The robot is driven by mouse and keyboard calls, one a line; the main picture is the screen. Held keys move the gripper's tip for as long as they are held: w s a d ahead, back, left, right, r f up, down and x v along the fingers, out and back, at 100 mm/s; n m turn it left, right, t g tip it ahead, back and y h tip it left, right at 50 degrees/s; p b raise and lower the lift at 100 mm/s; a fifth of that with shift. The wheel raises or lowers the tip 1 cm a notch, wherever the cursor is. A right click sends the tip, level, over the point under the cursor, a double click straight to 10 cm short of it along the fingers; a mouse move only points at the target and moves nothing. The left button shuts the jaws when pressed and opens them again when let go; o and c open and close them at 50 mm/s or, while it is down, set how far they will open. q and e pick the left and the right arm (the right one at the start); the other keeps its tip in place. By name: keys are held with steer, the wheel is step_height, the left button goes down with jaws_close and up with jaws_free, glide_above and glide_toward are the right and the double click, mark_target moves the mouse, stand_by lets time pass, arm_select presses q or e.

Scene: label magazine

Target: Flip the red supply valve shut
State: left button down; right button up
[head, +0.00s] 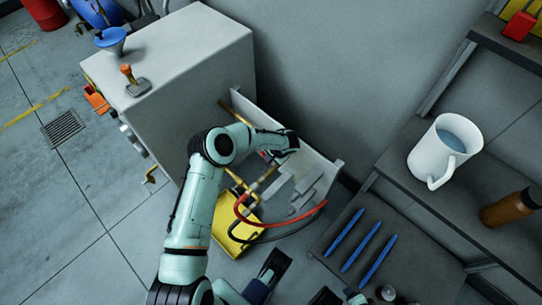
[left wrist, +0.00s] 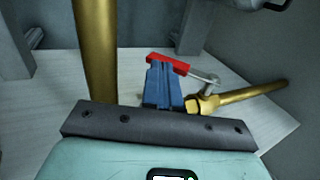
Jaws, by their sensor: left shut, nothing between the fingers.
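The red supply valve handle (left wrist: 168,63) shows in the left wrist view as a red grip on a thin metal lever. The lever runs to a stem on a brass fitting (left wrist: 203,103) and lies at an angle to the brass pipe (left wrist: 255,92). My left gripper (left wrist: 164,72) is shut and empty, its blue fingertips at the red grip and partly covering it. I cannot tell whether they touch it. In the head view, my left gripper (head: 272,156) is down beside the open side of the grey cabinet, hiding most of the valve.
A thick upright brass pipe (left wrist: 95,45) stands left of the fingers. Red hose (head: 290,218) and dark hose loop below the pipe. The grey cabinet (head: 185,55) is at left.

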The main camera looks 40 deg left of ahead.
steer(key=shift+w+d+f+b, duration=0.15)
steer(key=shift+d+f+b, duration=0.25)
steer(key=shift+f+b, duration=0.3)
steer(key=shift+f, duration=0.1)
